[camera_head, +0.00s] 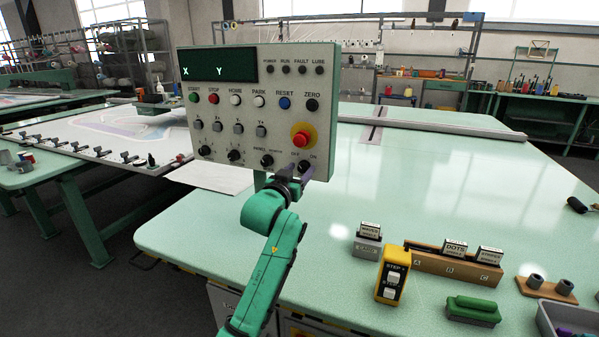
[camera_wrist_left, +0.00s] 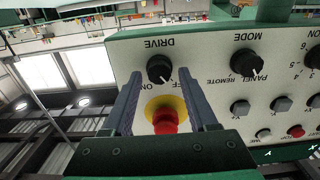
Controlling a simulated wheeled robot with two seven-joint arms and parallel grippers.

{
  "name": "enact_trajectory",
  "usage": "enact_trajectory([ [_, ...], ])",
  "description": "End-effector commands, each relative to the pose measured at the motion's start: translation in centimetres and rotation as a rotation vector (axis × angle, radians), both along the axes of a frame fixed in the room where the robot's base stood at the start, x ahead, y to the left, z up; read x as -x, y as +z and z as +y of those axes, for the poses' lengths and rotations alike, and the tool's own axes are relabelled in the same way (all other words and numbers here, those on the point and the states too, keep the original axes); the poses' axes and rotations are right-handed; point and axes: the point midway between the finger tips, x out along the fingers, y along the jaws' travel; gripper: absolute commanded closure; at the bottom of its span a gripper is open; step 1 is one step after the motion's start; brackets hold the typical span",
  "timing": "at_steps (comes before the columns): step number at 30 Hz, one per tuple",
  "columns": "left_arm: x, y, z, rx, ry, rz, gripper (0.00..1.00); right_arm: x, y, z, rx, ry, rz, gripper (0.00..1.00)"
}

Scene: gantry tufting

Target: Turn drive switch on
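The drive switch is a black rotary knob at the lower right corner of the grey control panel (camera_head: 215,130). In the head view the knob (camera_head: 303,165) is partly covered by my left gripper (camera_head: 296,174). In the left wrist view the panel is upside down, and the knob (camera_wrist_left: 160,69) sits between the two fingertips of my left gripper (camera_wrist_left: 160,76). The fingers are open, with a gap on each side of it. Its pale pointer mark seems to lean toward the OFF label; ON is on the other side. My right gripper is not in view.
A red emergency button (camera_head: 302,138) on a yellow disc is close to the knob and also shows between the fingers in the wrist view (camera_wrist_left: 166,120). A mode knob (camera_wrist_left: 244,62) is beside it. The pale table (camera_head: 430,190) holds a yellow step box (camera_head: 392,277) and a green block (camera_head: 472,310).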

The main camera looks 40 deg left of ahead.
Motion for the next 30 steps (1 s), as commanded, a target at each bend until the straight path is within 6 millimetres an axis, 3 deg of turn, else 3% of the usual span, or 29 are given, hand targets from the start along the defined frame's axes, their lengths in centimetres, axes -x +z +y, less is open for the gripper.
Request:
enact_trajectory([
  [1, 0.0, 0.0, 0.0, 0.0, 0.0, 0.0, 0.66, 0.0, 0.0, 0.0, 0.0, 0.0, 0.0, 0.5],
  [3, 0.0, 0.0, 0.0, 0.0, 0.0, 0.0, 0.92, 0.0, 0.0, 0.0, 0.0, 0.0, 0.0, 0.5],
  [4, 0.0, 0.0, 0.0, 0.0, 0.0, 0.0, 1.0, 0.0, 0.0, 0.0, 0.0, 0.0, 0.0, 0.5],
  [17, 0.0, 0.0, 0.0, -0.057, 0.0, 0.022, 1.0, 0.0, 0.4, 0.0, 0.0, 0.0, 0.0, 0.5],
  [30, -0.1, 0.1, -0.1, -0.367, -0.002, 0.132, 1.0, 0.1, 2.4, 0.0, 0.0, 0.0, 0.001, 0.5],
])
